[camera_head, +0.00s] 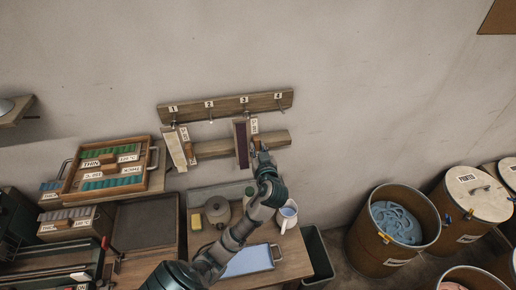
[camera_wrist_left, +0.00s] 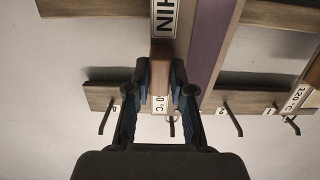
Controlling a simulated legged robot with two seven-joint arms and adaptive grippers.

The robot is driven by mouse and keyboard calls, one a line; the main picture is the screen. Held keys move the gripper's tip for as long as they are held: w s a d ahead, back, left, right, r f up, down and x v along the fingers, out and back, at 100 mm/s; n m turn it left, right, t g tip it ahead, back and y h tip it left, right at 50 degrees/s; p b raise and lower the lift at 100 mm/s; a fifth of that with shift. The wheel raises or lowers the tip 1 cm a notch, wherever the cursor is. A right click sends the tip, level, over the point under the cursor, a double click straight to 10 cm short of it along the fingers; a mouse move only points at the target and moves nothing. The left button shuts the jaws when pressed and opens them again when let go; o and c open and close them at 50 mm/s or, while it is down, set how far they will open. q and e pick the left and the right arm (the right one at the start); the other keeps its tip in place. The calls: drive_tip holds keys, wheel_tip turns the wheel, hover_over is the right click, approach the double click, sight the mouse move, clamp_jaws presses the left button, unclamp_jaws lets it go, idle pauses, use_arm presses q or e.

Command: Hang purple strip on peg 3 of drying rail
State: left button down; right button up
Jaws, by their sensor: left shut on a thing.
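The purple strip (camera_head: 241,145) is upright in front of the wall, its top just under peg 3 (camera_head: 245,112) of the upper drying rail (camera_head: 225,105). It also shows in the left wrist view (camera_wrist_left: 209,45), beside a labelled wooden piece (camera_wrist_left: 160,72). My left gripper (camera_head: 262,155) is shut on this wooden piece, just right of the purple band in the head view. The wrist view (camera_wrist_left: 158,85) shows a finger on each side of it. A peg shows just beyond the held piece's end. I cannot tell whether the strip's top is on the peg. My right gripper is not in view.
A cream strip (camera_head: 175,148) with a tag hangs below peg 1. A lower wooden rail (camera_head: 215,148) runs behind the strips. Bins stand right.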

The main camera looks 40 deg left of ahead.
use_arm(q)
drive_tip(key=c, duration=0.9)
unclamp_jaws()
drive_tip(key=shift+c, duration=0.2)
drive_tip(key=v, duration=1.2)
drive_tip(key=shift+d, duration=0.1)
